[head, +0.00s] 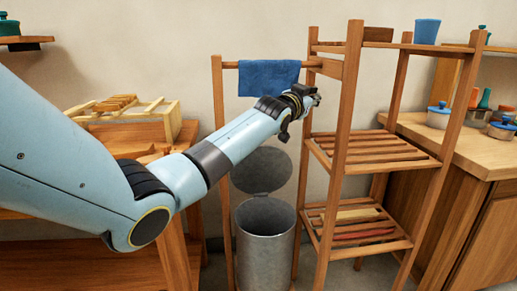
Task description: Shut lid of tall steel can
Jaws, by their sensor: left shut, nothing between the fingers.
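The tall steel can (265,245) stands on the floor beside the wooden shelf rack. Its round grey lid (262,170) stands up open behind the mouth, and the dark inside shows. My left arm crosses the view from the left and partly covers the lid's upper left. My left gripper (314,97) is shut and empty, above and to the right of the lid, in front of the rack post in the picture. It is small and dark here and does not touch the lid. My right gripper is not in view.
A slatted shelf rack (355,100) stands right of the can. A blue towel (268,77) hangs on its side rail. A wooden table with a crate (130,122) is at the left. A counter (470,150) with pots stands at the right.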

